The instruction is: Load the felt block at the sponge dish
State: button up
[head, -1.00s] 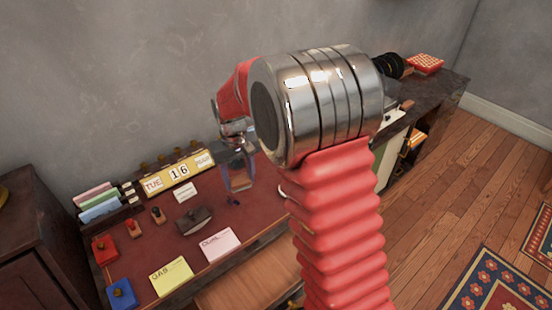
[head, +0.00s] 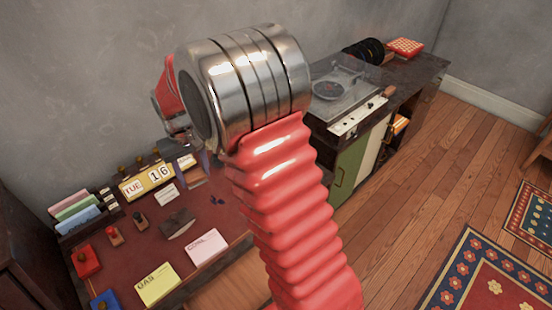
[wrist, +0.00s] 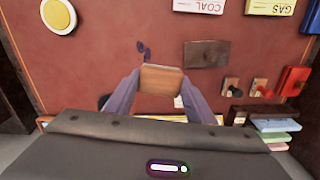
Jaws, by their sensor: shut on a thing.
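My gripper (wrist: 161,82) is shut on a brown wood-coloured block, which I take to be the felt block (wrist: 161,79). The block is held between the two bluish fingers, over the red desk top; its underside is hidden. The sponge dish (wrist: 58,16), a round yellow pad with a white rim, lies at the top left of the wrist view, apart from the block. I cannot make out the dish in the head view, where my arm covers part of the desk. My gripper (head: 196,163) is partly hidden behind my wrist in the head view.
A dark blotter (wrist: 206,54), stamps (wrist: 261,87) and a red ink pad (wrist: 293,79) are on the desk. The coal card (wrist: 199,5) and gas card (wrist: 270,6) lie near its edge. A calendar (head: 147,180) and letter rack (head: 78,212) stand at the back. Red desk surface around the dish is bare.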

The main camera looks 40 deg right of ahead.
jog(key=s+d+f+m, duration=0.1)
jog(key=s+d+m, duration=0.2)
jog(key=d, duration=0.9)
jog(key=s+d+f+m, duration=0.1)
jog(key=s+d+m, duration=0.2)
jog(key=d, duration=0.8)
jog(key=shift+s+d+f, duration=0.25)
jog(key=shift+s+d, duration=0.1)
jog(key=shift+s, duration=0.3)
jog(key=shift+f, duration=0.1)
jog(key=shift+f, duration=2.9)
jog(key=shift+f, duration=0.55)
jog(key=shift+r, duration=0.1)
notch_tip(320, 180, up, 7)
